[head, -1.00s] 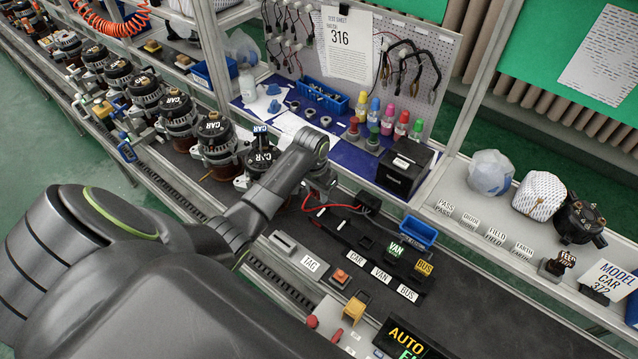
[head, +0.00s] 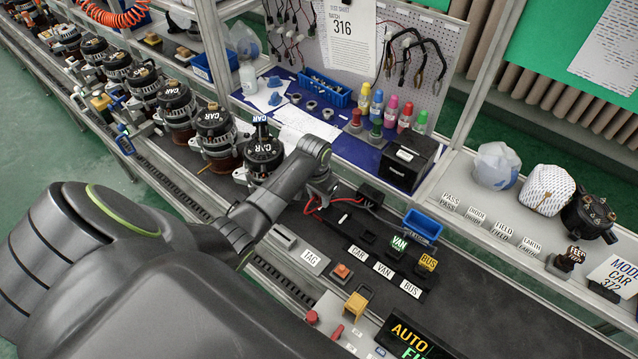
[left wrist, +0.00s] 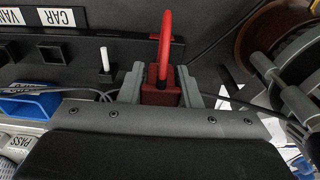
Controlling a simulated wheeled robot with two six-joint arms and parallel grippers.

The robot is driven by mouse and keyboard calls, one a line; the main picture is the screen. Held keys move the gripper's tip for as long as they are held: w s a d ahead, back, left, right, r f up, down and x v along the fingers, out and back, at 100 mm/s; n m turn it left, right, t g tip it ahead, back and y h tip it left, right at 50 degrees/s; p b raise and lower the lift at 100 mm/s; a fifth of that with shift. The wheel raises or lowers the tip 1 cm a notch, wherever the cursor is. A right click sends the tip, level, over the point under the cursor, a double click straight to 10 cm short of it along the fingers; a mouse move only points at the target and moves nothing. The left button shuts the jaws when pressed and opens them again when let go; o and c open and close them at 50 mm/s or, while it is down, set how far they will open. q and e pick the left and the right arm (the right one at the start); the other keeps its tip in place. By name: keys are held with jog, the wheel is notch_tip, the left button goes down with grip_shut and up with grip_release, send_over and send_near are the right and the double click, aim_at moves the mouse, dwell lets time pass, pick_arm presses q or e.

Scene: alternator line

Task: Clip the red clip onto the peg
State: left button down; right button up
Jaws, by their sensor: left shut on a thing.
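The red clip (left wrist: 160,92) is a dark red block with a bright red lead (left wrist: 165,40) arching from it. My left gripper (left wrist: 160,82) is shut on the clip, with one grey finger on each side. In the head view my left gripper (head: 322,190) hangs low over the dark bench, and the clip is largely hidden there. A thin white upright peg (left wrist: 104,60) stands to the left of the gripper in the left wrist view, apart from the clip. My right gripper is not in view.
A black rail with CAR, VAN and BUS labels (head: 384,270) lies right of the gripper. A blue bin (head: 423,226) and a black box (head: 407,162) stand behind. A CAR alternator (head: 264,153) is close on the left. The dark bench (head: 480,310) is clear at right.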

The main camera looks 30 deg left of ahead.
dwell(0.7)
pick_arm(q)
jog(key=shift+p, duration=0.45)
jog(key=shift+p, duration=0.45)
dwell(0.8)
jog(key=shift+f+b, duration=0.65)
jog(key=shift+f, duration=0.7)
jog(key=c, duration=1)
grip_release()
jog(key=shift+o, duration=0.2)
jog(key=shift+r, duration=0.15)
